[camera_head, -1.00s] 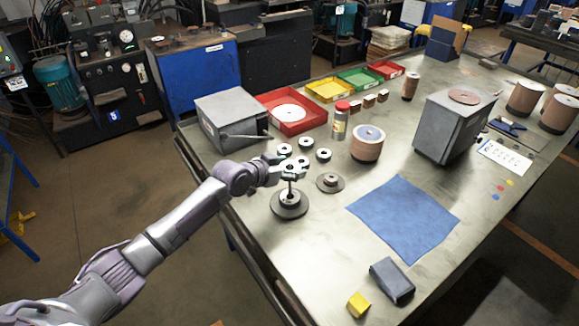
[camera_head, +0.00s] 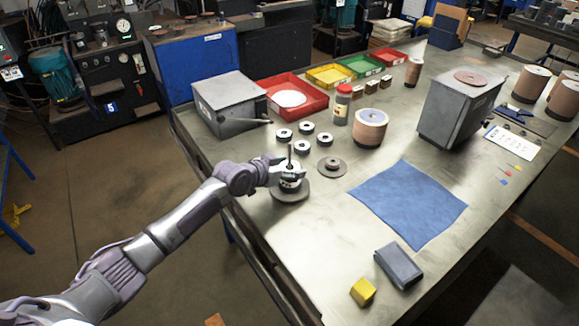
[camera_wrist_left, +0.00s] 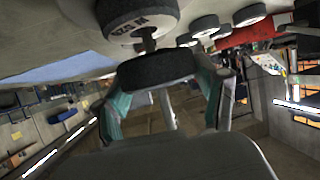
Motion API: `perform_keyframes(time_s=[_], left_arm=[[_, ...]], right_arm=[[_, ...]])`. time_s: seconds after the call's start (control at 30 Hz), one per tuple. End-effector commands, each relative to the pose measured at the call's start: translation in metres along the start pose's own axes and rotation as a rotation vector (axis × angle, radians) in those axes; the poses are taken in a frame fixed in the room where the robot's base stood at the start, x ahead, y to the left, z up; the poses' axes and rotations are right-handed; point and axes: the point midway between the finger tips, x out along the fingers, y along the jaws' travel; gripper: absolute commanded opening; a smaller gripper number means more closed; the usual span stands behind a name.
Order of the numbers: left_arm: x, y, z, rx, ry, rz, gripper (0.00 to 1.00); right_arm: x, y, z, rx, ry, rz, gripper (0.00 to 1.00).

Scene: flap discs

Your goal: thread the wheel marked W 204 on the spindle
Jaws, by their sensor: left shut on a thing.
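The spindle (camera_head: 290,150) is an upright rod on a round grey base (camera_head: 291,195) near the table's left edge. My left gripper (camera_head: 287,173) is shut on a small dark wheel, which also shows between the fingers in the left wrist view (camera_wrist_left: 155,70). The held wheel appears to be around the rod, whose tip stands above the gripper. In the left wrist view, another wheel (camera_wrist_left: 137,18) with upside-down lettering sits on the rod towards the base, apart from the held wheel. The held wheel's marking is hidden. My right gripper is not in view.
Several loose wheels (camera_head: 306,128) lie behind the spindle. A brown disc (camera_head: 332,167) lies to its right. A grey box (camera_head: 228,100), a red tray (camera_head: 310,103) and a jar (camera_head: 342,105) stand behind. A blue cloth (camera_head: 408,205) lies flat on the right.

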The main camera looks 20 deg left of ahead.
Motion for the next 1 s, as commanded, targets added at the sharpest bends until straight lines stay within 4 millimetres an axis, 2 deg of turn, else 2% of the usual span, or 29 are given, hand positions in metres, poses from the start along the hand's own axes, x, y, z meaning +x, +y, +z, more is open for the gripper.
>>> perform_keyframes(time_s=[0.03, 0.23, 0.67, 0.7, 0.87, 1.0], left_arm=[[0.003, 0.000, 0.005, 0.000, 0.002, 0.000, 0.28], [0.008, 0.000, 0.016, 0.000, 0.002, 0.000, 0.28], [0.010, 0.000, 0.019, 0.000, 0.002, 0.000, 0.28], [0.010, 0.000, 0.019, 0.000, 0.002, 0.000, 0.73], [0.010, 0.000, 0.019, 0.000, 0.001, 0.000, 0.99], [0.010, 0.000, 0.020, 0.000, 0.001, 0.000, 1.00]], right_arm=[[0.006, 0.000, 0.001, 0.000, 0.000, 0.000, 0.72], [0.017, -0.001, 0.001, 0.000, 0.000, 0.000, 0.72], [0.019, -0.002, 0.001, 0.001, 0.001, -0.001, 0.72], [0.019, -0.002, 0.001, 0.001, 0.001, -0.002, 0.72], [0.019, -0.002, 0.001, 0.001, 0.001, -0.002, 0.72], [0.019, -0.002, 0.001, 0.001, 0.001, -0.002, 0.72]])
